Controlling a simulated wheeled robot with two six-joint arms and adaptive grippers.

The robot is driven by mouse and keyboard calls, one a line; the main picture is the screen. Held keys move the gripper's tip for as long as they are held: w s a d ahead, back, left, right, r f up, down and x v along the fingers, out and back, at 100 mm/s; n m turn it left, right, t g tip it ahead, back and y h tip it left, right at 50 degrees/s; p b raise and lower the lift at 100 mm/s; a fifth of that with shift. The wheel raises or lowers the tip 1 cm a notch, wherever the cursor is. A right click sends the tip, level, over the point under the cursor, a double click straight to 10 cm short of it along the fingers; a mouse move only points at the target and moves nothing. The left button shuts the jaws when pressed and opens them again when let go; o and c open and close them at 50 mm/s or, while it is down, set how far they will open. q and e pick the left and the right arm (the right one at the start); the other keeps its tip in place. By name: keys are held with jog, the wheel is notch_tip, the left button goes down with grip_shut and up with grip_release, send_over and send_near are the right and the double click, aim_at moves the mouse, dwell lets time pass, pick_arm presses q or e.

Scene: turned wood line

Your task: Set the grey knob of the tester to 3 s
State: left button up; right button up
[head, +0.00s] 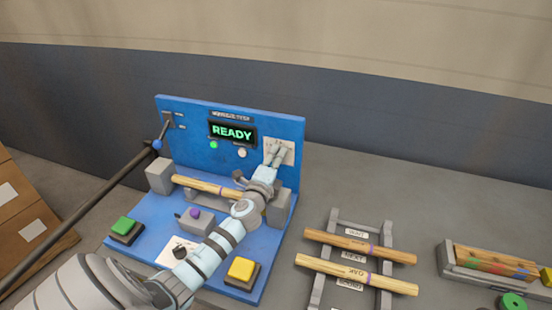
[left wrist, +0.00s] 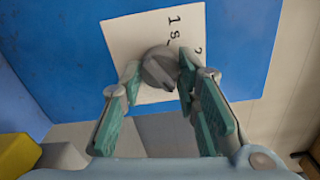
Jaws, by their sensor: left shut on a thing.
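The blue tester (head: 190,140) stands on the bench with a lit READY display (head: 232,132). Its white dial plate (head: 291,148) is at the panel's right side. My left gripper (head: 277,154) reaches that plate. In the left wrist view, the grey knob (left wrist: 160,68) sits between the two fingers of my left gripper, which is shut on it. The marking "1 s" shows beside the knob, with part of another mark at the plate's edge. The 3 s mark is not readable, and I cannot tell which mark the knob points to. My right gripper is out of view.
A wooden rod (head: 205,186) lies across the tester between grey blocks. Green (head: 124,225) and yellow (head: 241,268) buttons and a purple knob (head: 195,213) are on its base. A rack (head: 317,290) with two rods and a grey tray (head: 445,262) stand right.

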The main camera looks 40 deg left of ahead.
pick_arm(q)
jog(key=o, duration=1.2)
jog(key=shift+c, duration=0.2)
jog(key=v, duration=1.2)
